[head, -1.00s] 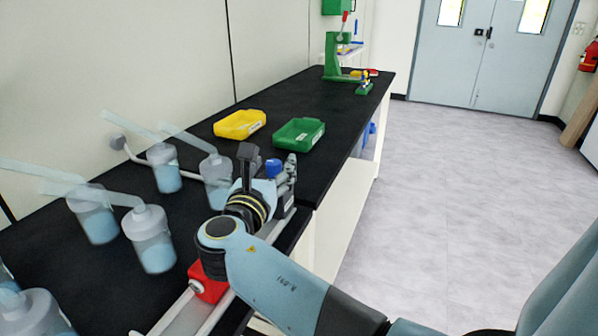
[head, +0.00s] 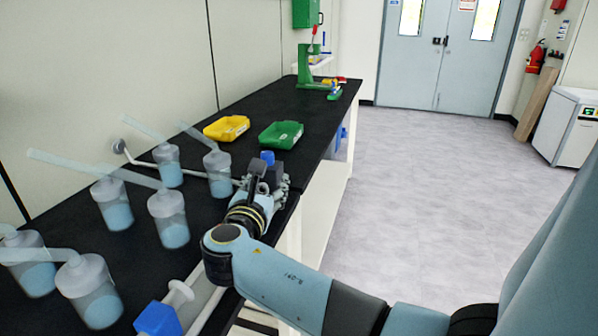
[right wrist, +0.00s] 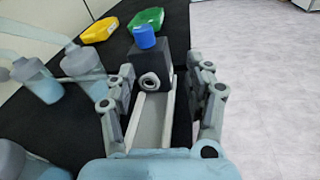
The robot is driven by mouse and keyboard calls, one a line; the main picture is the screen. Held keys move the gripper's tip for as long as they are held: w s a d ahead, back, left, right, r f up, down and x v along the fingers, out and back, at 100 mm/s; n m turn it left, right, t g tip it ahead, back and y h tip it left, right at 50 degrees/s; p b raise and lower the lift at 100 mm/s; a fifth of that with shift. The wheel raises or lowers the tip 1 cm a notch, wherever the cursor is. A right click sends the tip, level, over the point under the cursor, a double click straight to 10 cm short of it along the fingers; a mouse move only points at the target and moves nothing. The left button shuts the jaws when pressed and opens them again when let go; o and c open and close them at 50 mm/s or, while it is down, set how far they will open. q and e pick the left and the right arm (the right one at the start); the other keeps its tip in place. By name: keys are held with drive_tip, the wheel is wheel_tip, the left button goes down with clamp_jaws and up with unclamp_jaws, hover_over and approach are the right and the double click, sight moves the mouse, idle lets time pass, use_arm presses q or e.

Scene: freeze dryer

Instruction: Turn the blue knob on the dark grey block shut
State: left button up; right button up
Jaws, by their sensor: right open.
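The blue knob (head: 267,157) sits on top of the dark grey block, at the far end of a light grey rail. In the right wrist view the knob (right wrist: 144,37) stands upright on the block (right wrist: 150,66), which has a round pale port on its near face. My right gripper (head: 264,178) is open. In the right wrist view its fingers (right wrist: 162,80) are spread left and right of the block, with the knob beyond and above the fingertips; no contact shows. In the head view the gripper hides most of the block. My left gripper is out of view.
Several flasks of blue liquid (head: 168,220) stand left of the rail (right wrist: 150,122). A green tray (head: 281,135) and a yellow tray (head: 227,128) lie beyond the block. Open floor lies right of the bench.

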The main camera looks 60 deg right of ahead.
drive_tip(key=s+a+f+m+g+y+b, duration=0.1)
drive_tip(key=s+f+m+y, duration=0.3)
drive_tip(key=f, duration=0.7)
drive_tip(key=s+a+f+m+g+y+b, duration=0.2)
drive_tip(key=s+a+f+m+y, duration=0.2)
drive_tip(key=s+f+m, duration=0.3)
wheel_tip(320, 180, down, 5)
drive_tip(key=shift+s+a+f+m, duration=0.2)
drive_tip(key=shift+s+m, duration=0.1)
drive_tip(key=shift+s, duration=0.5)
